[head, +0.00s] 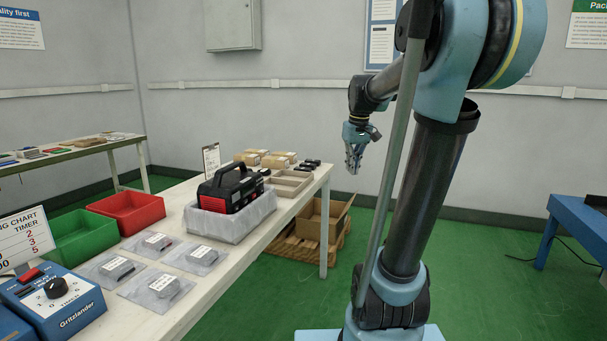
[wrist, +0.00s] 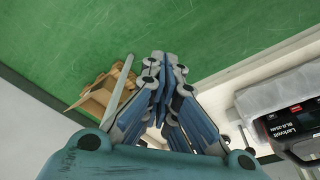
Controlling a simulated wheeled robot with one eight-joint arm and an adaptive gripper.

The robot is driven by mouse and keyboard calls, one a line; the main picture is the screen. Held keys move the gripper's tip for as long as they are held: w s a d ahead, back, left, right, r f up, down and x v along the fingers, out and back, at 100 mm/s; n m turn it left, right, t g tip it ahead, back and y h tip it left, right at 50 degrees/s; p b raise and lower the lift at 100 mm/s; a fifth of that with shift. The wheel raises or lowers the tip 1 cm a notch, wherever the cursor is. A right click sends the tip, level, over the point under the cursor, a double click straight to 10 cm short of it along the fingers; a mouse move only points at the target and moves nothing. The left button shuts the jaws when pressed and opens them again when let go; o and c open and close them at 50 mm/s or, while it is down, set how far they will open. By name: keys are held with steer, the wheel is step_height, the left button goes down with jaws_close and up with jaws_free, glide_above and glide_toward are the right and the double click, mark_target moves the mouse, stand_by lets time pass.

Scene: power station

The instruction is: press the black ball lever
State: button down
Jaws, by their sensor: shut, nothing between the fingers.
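I cannot make out a black ball lever for sure in either view. A blue box device (head: 68,312) with a round black knob (head: 55,288) and a red switch stands at the near left end of the white table in the head view; whether the knob is a ball lever I cannot tell. My gripper (head: 353,165) hangs in the air beyond the table's right edge, far from that device, pointing down. In the wrist view my gripper (wrist: 165,62) has its fingers together and empty, above the green floor.
The white table (head: 222,272) holds a black and red unit in a grey bin (head: 225,223), red and green bins, bagged parts and small cartons. A cardboard box (head: 318,219) sits on a pallet below. A blue table (head: 577,228) stands right. The floor around my arm is clear.

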steer(key=w+r+n, duration=0.1)
steer(key=w+r, duration=0.1)
steer(key=w, duration=0.8)
steer(key=w+r+n, duration=0.1)
steer(key=w+r, duration=0.1)
steer(key=w, duration=0.8)
steer(key=shift+d+r, duration=0.15)
steer(key=shift+r, duration=0.15)
